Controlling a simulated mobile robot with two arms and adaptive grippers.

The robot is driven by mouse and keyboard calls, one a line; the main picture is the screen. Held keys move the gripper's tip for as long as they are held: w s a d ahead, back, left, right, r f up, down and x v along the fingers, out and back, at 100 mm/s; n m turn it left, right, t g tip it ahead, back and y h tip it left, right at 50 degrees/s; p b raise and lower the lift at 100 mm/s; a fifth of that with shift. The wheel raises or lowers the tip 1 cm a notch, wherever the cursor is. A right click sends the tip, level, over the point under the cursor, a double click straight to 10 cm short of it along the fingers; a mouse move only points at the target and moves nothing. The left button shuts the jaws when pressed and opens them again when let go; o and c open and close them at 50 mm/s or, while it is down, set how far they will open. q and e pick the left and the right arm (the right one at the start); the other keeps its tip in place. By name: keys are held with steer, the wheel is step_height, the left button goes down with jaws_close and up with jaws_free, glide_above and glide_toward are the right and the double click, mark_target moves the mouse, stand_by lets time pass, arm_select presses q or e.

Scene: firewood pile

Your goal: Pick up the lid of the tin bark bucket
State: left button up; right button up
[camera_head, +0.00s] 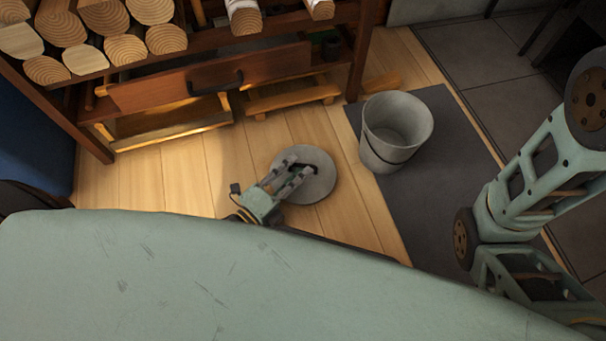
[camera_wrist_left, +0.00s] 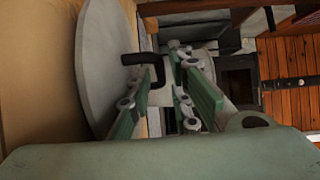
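The lid (camera_head: 318,188) is a round grey disc with a dark handle (camera_head: 322,166), low over or on the wooden floor; I cannot tell whether it touches. The grey bucket (camera_head: 398,124) stands upright and open-topped to the right of the lid. My left gripper (camera_head: 299,171) is over the lid, with its fingers apart and the tips close to the handle. In the left wrist view the lid (camera_wrist_left: 97,62) fills the left side and its handle (camera_wrist_left: 130,58) is beside the fingertips. I cannot tell whether the fingers touch the handle. My right gripper is out of view.
A wooden rack with cut logs (camera_head: 125,48) and a drawer (camera_head: 205,80) with a dark pull stands behind. The bucket is on a dark mat (camera_head: 430,195). Wooden floor (camera_head: 150,185) is clear left of the lid.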

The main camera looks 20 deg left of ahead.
arm_select(q)
steer(key=shift+b+x, duration=0.65)
steer(key=shift+x, duration=0.85)
steer(key=shift+c, duration=0.2)
jaws_close()
